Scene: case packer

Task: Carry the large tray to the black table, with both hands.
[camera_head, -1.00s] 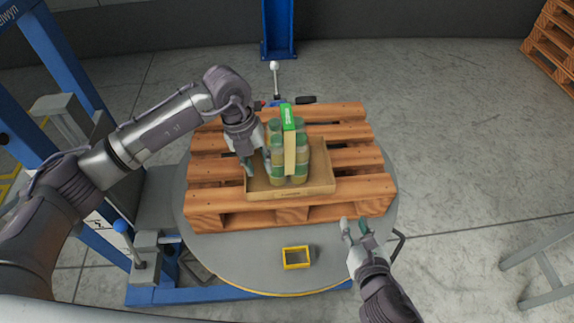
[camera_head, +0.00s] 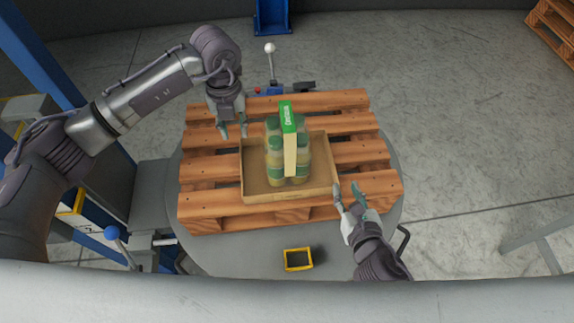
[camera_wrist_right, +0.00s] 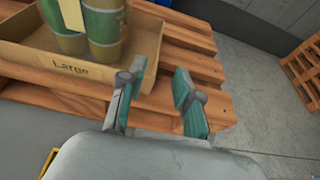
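The large tray (camera_head: 256,192) is a shallow cardboard tray on a wooden pallet, and its front wall reads "Large" in the right wrist view (camera_wrist_right: 71,70). Several green-lidded jars (camera_head: 275,160) in a pack with a green-and-tan sleeve (camera_head: 289,147) stand in it. My left gripper (camera_head: 234,132) is open and empty at the tray's back left corner. My right gripper (camera_head: 349,196) is open and empty at the tray's right front corner. In the right wrist view its fingers (camera_wrist_right: 155,98) are spread, one beside the tray's corner. Contact cannot be told. The black table is not clearly in view.
The pallet (camera_head: 350,150) rests on a round grey turntable (camera_head: 225,250). A yellow frame (camera_head: 298,259) lies on the turntable in front. A lever with a white knob (camera_head: 270,48) stands behind the pallet. Open floor (camera_head: 460,130) lies to the right.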

